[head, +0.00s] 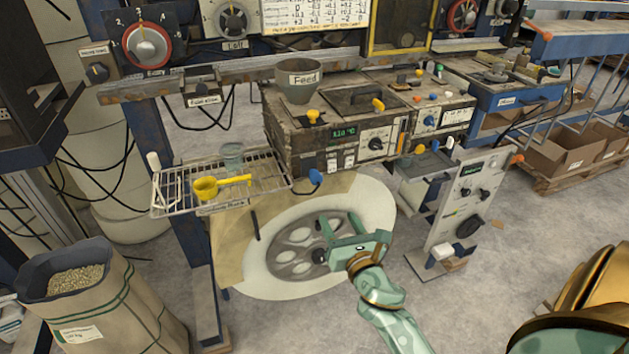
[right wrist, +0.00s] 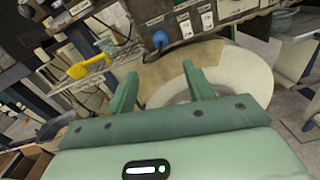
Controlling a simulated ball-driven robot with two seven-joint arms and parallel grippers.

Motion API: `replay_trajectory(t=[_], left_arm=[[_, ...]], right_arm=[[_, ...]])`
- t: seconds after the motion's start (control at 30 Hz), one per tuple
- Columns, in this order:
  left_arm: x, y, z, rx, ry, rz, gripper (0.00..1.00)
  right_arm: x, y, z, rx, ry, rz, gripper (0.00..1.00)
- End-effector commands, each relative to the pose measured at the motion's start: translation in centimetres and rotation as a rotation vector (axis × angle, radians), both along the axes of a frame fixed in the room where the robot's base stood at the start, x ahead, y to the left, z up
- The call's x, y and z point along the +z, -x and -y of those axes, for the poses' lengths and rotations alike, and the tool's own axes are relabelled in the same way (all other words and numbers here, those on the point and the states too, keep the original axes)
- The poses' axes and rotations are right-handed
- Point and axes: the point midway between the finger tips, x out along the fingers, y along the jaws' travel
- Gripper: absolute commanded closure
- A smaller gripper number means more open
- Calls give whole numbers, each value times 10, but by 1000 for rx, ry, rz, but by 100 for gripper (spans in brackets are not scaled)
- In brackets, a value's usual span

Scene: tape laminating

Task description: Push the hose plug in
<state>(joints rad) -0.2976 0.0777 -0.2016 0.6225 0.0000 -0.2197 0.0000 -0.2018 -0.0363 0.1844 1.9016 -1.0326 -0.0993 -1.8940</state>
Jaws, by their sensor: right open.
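A blue plug-like piece (head: 315,177) sits at the lower left front edge of the grey machine (head: 330,157), with a thin dark line running left from it. I take it for the hose plug; how deep it sits cannot be told. It also shows in the right wrist view (right wrist: 160,39), beyond the fingers and near their midline. My right gripper (head: 322,238) is open and empty, below the blue piece and apart from it, in front of the big roll. Its two green fingers also show in the right wrist view (right wrist: 160,72). My left gripper is not in view.
A wire rack (head: 265,180) left of the machine bears a yellow scoop (head: 219,186) and a greyish cup (head: 232,156). The large pale roll (head: 368,205) stands under the machine. A grey control cabinet (head: 460,210) stands to the right. A pellet sack (head: 95,300) stands lower left.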

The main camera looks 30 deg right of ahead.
Motion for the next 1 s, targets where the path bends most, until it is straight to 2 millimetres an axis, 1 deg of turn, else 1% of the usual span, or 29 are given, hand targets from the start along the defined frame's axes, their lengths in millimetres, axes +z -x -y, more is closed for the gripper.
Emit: replay_trajectory(t=[0.17,0.4,0.5,0.6,0.7,0.8,1.0], left_arm=[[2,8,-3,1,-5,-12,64],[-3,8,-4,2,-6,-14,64],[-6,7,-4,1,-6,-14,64],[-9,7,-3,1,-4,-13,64],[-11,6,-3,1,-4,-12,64],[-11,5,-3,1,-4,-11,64],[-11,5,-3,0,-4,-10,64]], right_arm=[[1,-36,9,2,-3,2,48],[-1,-96,25,1,-4,-1,48],[-3,-116,30,1,-7,-1,48],[-3,-132,34,2,-7,-2,48],[-3,-142,37,2,-8,-3,48],[-2,-147,39,2,-7,-3,48],[-2,-149,39,2,-7,-3,48]])
